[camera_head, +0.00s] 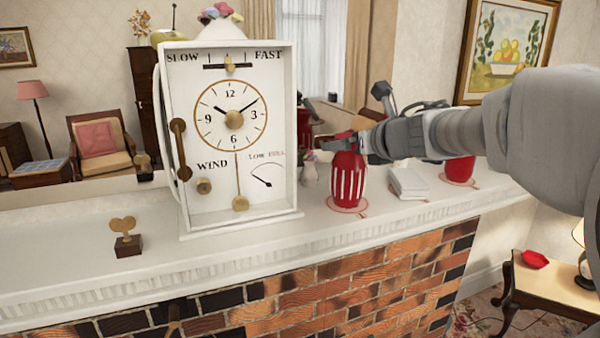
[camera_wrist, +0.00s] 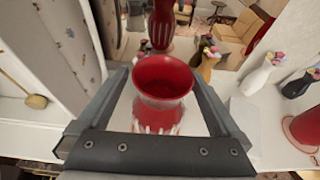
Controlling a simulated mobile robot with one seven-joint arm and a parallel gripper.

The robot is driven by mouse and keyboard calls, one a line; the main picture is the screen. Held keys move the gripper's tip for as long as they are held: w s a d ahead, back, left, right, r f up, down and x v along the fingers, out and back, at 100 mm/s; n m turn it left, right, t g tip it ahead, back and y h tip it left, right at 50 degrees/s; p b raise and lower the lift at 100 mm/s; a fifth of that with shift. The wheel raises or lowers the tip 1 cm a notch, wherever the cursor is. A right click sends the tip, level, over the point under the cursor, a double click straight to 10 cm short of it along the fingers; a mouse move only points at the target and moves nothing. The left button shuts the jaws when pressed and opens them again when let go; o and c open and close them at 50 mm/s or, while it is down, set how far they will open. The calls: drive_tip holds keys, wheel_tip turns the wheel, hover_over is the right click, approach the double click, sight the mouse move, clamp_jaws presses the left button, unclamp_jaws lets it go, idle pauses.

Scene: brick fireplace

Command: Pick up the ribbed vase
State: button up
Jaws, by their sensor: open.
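The ribbed vase (camera_head: 348,185) is red with white vertical ribs and stands upright on the white mantel, right of the big clock. My gripper (camera_head: 352,146) is at the vase's upper part in the head view and hides some of its rim. In the wrist view the vase's open red mouth (camera_wrist: 163,82) lies between my two spread fingers (camera_wrist: 163,74). The gripper is open, with visible gaps between the fingers and the rim. The vase's lower part is largely hidden in the wrist view.
The tall white clock (camera_head: 231,130) stands close left of the vase. A white stack (camera_head: 408,182) and another red object (camera_head: 459,170) are to the right. Small flower vases (camera_wrist: 258,76) stand nearby. A mirror behind reflects the room. The mantel's front edge (camera_head: 370,232) drops to brick.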

drive_tip(key=shift+x, duration=1.85)
drive_tip(key=shift+d+f, duration=0.1)
drive_tip(key=shift+d, duration=0.05)
clamp_jaws()
